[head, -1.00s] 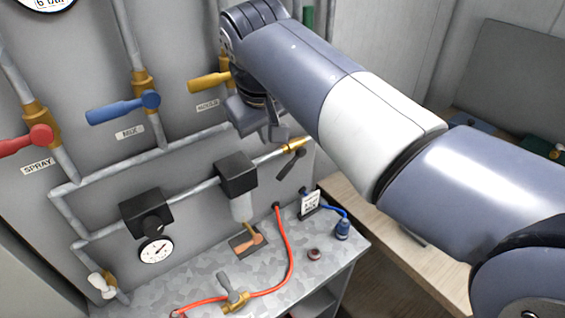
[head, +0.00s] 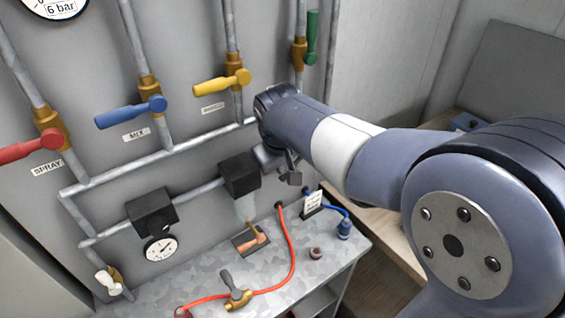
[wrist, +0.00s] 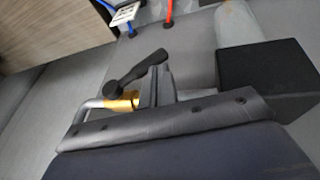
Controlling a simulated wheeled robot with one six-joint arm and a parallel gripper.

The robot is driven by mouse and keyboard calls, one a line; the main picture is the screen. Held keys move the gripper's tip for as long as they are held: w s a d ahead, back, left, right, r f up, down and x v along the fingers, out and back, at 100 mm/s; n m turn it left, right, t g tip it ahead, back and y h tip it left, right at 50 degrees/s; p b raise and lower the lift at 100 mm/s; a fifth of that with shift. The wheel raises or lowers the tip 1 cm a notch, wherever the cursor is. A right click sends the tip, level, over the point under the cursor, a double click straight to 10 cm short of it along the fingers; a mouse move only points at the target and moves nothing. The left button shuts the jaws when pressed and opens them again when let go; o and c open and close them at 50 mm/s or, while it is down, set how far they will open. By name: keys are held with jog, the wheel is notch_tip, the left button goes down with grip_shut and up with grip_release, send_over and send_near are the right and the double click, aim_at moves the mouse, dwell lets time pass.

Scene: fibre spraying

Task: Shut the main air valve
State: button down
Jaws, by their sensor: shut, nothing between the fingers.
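A brass valve (wrist: 122,103) with a black lever (wrist: 138,77) sits on the end of a grey pipe in the wrist view. The lever slants up and to the right. My gripper (wrist: 157,82) is shut and empty, right beside the lever; I cannot tell whether they touch. In the head view my gripper (head: 291,177) is at the right end of the lower pipe and hides this valve. No label for it is readable. Another valve with a white handle (head: 106,282) is at the lower left end of the pipework.
Red (head: 32,147), blue (head: 130,112), yellow (head: 221,82) and green (head: 312,38) levers line the panel above. A black filter block (head: 239,174) is just left of my gripper. Below, a bench (head: 215,268) carries a red hose (head: 291,255) and a brass hose valve (head: 237,297).

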jog(key=shift+f, duration=0.1)
jog(key=shift+f+b, duration=0.4)
jog(key=shift+f, duration=0.05)
jog(key=shift+r, duration=0.15)
jog(key=s+a+p+v, duration=0.1)
jog(key=a+v, duration=0.2)
jog(key=v, duration=1)
